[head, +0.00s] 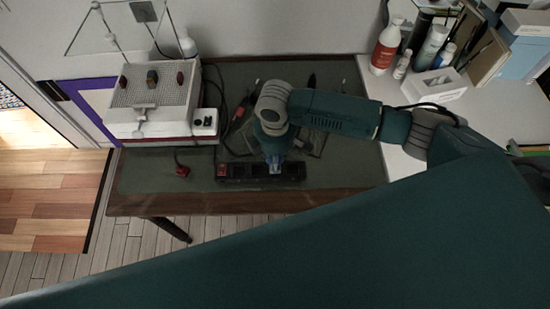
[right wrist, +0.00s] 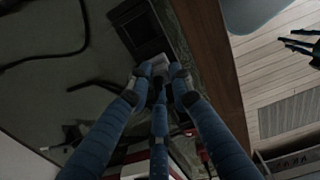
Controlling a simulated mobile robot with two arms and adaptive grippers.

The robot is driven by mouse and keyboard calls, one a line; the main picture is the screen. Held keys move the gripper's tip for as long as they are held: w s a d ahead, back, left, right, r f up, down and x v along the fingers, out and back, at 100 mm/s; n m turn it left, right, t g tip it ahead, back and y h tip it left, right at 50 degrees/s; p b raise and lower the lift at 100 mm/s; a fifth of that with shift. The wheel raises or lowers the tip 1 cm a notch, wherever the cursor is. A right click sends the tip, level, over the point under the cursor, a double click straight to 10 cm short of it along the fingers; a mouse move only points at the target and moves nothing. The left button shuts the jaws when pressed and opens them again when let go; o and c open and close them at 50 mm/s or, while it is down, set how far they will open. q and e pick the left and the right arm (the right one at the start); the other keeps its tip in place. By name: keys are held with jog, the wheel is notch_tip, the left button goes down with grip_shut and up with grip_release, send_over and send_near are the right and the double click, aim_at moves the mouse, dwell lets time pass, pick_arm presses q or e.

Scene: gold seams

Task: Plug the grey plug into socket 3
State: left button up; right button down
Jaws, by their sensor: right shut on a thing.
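The black power strip (head: 262,172) lies along the front of the desk, with a red switch at its left end. Its dark end also shows in the right wrist view (right wrist: 148,32). My right gripper (head: 275,167) is over the strip's middle to right part, pointing down. In the right wrist view its blue fingers (right wrist: 157,75) are shut on the small grey plug (right wrist: 156,65), close to the strip. The fingers hide much of the plug, and I cannot tell whether it touches a socket. Socket numbers are not readable. My left gripper (right wrist: 303,45) shows at the wrist view's right edge, fingers spread.
A red plug (head: 182,171) on a cable lies left of the strip. A white and red box (head: 155,100) stands at the back left. Bottles (head: 387,45) and a white box (head: 436,86) stand on the white surface at right. Dark cables lie behind the strip.

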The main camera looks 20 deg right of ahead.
jog(key=shift+f, duration=0.55)
dwell(0.4)
jog(key=c, duration=1.5)
grip_release()
notch_tip(320, 180, up, 12)
